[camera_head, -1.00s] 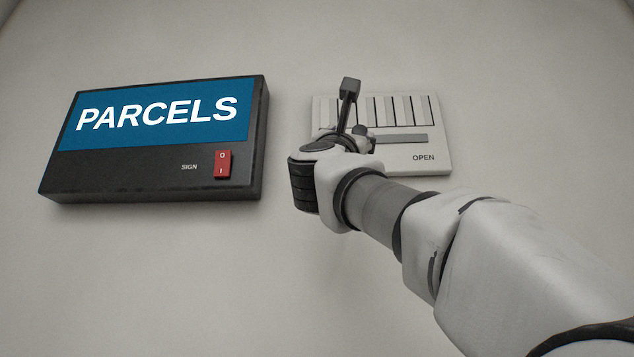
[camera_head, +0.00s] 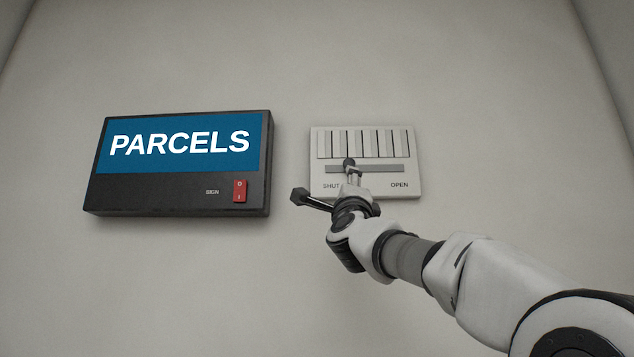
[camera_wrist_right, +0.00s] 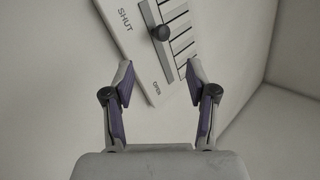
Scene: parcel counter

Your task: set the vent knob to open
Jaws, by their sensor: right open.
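The vent panel (camera_head: 411,146) is a pale plate on the wall with vertical slats, a horizontal grey slot, SHUT at its left and OPEN at its right. The dark round vent knob (camera_head: 349,162) sits in the slot, left of its middle. My right gripper (camera_head: 353,175) is just in front of and below the knob in the head view. In the right wrist view the gripper (camera_wrist_right: 160,78) is open and empty. The knob (camera_wrist_right: 161,33) there lies beyond the fingertips, roughly in line with the gap, apart from both fingers. My left gripper is out of view.
A dark sign box (camera_head: 178,199) with a blue PARCELS face (camera_head: 180,143) hangs left of the panel. It carries a red rocker switch (camera_head: 239,191). The wall (camera_head: 290,70) around both is bare.

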